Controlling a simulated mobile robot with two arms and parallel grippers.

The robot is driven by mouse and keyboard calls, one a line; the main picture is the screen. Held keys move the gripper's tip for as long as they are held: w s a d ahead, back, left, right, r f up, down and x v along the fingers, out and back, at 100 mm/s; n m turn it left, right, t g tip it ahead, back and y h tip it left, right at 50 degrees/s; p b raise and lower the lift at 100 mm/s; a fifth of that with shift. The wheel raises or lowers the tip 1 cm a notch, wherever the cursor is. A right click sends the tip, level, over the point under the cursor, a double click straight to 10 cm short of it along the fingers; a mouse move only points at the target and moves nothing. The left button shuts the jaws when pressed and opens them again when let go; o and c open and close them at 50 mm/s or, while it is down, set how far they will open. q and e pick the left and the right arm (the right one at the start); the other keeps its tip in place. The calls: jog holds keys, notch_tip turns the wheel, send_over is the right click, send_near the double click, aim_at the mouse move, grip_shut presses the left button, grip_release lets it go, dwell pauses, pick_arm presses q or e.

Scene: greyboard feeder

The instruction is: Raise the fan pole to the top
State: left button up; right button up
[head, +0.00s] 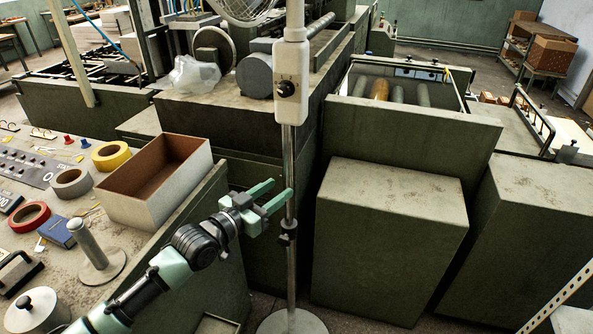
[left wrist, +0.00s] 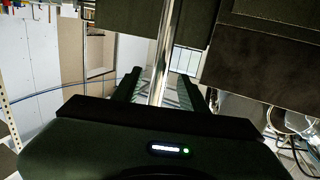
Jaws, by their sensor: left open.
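The fan stands upright in the head view. Its white control box (head: 291,82) with a dark knob sits on a thin metal pole (head: 290,180), which rises from a round base (head: 292,322). The fan cage (head: 238,10) is cut off by the top edge. A dark collar (head: 288,227) sits on the pole. My left gripper (head: 279,193) is open at the pole just above the collar. In the left wrist view the pole (left wrist: 162,70) stands between its two spread fingers; I cannot tell whether either touches it. My right gripper is not in view.
A table (head: 120,275) at left holds an open box (head: 128,200), tape rolls (head: 72,183) and a metal post on a disc (head: 95,250). Green machine housings (head: 390,240) stand close behind and right of the pole. A plastic bag (head: 195,77) lies on the machine.

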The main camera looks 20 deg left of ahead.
pick_arm(q)
jog(key=w+d+r+p, duration=0.1)
jog(key=w+d+r, duration=0.1)
jog(key=w, duration=0.5)
jog(key=shift+w+d+r+t, duration=0.2)
jog(key=shift+d+r+t, duration=0.1)
jog(key=shift+d, duration=0.3)
jog(key=shift+c, duration=0.3)
jog(key=shift+f, duration=0.1)
grip_shut()
dwell(0.6)
